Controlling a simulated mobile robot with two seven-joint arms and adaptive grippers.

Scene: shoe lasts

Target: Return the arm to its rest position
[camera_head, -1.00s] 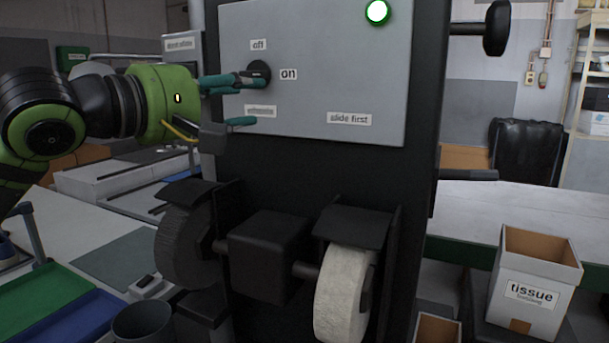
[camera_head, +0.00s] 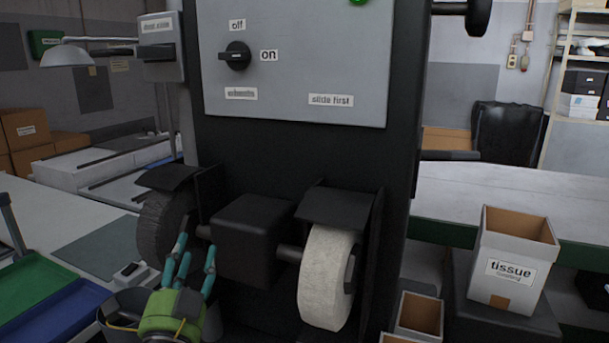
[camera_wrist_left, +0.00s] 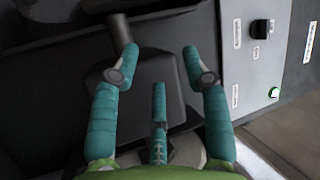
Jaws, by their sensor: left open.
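My left gripper (camera_head: 192,250) is low in the head view, with its teal fingers pointing up in front of the grinding machine. In the left wrist view its fingers (camera_wrist_left: 160,62) are spread, with nothing between them, over a dark machine surface. The black rotary switch (camera_head: 237,56) sits on the grey panel (camera_head: 290,75), up and to the right of the gripper and clear of it. The switch also shows in the left wrist view (camera_wrist_left: 262,28). The right gripper is not in view.
Behind the gripper are a dark wheel (camera_head: 163,225) and a pale wheel (camera_head: 327,278). A grey bin (camera_head: 122,305) stands close to its left, by green (camera_head: 35,290) and blue trays (camera_head: 70,318). A tissue box (camera_head: 513,262) stands at the right.

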